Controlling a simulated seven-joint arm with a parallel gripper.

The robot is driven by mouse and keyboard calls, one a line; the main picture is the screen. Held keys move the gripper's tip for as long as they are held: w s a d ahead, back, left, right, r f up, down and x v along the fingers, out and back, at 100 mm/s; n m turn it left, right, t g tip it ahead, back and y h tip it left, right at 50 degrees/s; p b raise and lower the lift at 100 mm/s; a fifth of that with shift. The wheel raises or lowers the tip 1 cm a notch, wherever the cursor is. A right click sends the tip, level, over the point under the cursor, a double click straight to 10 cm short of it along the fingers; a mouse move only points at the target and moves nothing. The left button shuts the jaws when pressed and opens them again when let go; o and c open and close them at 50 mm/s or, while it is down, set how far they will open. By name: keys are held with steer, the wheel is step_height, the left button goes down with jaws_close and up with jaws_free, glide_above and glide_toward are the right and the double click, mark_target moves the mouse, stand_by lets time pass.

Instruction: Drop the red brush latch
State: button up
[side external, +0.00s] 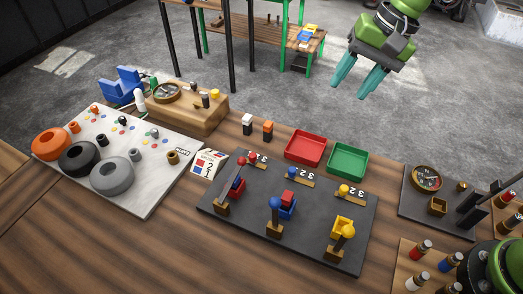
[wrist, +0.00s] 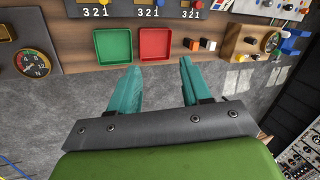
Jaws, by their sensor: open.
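The red brush latch stands at the left of the dark board (side external: 309,230) in the side view. Its thin arm slants up from a brown base (side external: 222,208) to a red knob (side external: 243,160), beside a red block (side external: 237,187). A blue-knobbed unit (side external: 274,203) and a yellow-knobbed unit (side external: 347,231) stand to its right. My gripper (side external: 357,84) is open and empty, high behind the bench and well away from the board. In the wrist view the open fingers (wrist: 160,68) show, with only the board's numbered edge at the top; the latch arm cannot be made out there.
A red tray (side external: 305,147) and a green tray (side external: 348,161) sit behind the board. A white and an orange block (side external: 267,129) stand left of them. A pale panel with rings (side external: 145,190) lies left; a gauge plate (side external: 427,178) lies right. Air around my gripper is clear.

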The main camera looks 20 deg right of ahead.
mark_target(243, 158)
steer(key=w+a+f+m+g, duration=0.1)
steer(key=w+a+m+g, duration=0.35)
steer(key=a+m, duration=0.75)
steer(key=a+f, duration=0.2)
steer(key=f, duration=0.3)
steer(key=a+f+n, duration=0.1)
steer(key=a+f, duration=0.2)
steer(key=f, duration=0.2)
steer(key=a+f+n+t+y, duration=0.1)
steer(key=a+f, duration=0.2)
steer(key=f, duration=0.2)
steer(key=shift+s+f, duration=0.1)
steer(key=shift+s, duration=0.3)
jaws_close()
